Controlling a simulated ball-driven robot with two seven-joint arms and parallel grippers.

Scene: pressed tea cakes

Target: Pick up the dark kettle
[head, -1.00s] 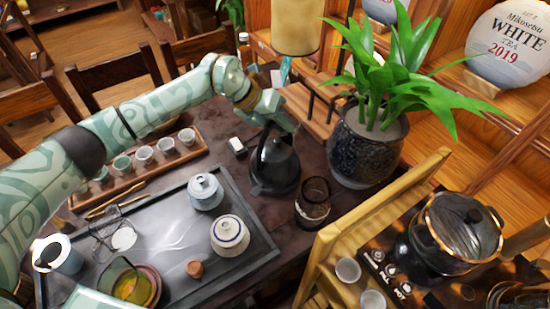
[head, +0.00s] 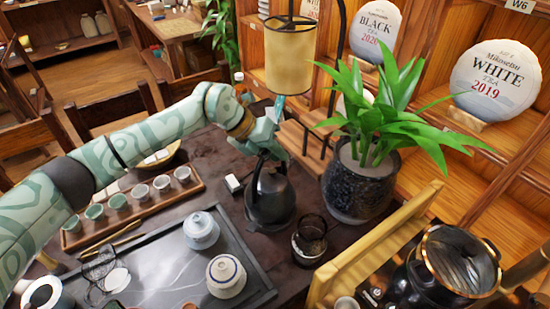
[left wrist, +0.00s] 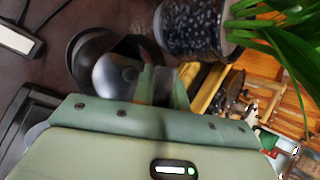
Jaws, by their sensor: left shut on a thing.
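The dark kettle (head: 271,202) is upright by the edge of the black tea tray, left of the plant pot. My left gripper (head: 269,152) is at the top of the kettle, shut on its handle. In the left wrist view the kettle (left wrist: 114,74) shows from above, beside the fingers of my left gripper (left wrist: 162,84). The fingers partly hide the handle. I cannot tell whether the kettle's base touches the table. My right gripper is in no view.
A speckled plant pot (head: 358,190) stands close to the kettle's right. A dark glass (head: 309,240) is just in front. A small white block (head: 233,184) and the black tea tray (head: 160,262) with lidded jars lie left. A wooden frame (head: 375,245) stands right.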

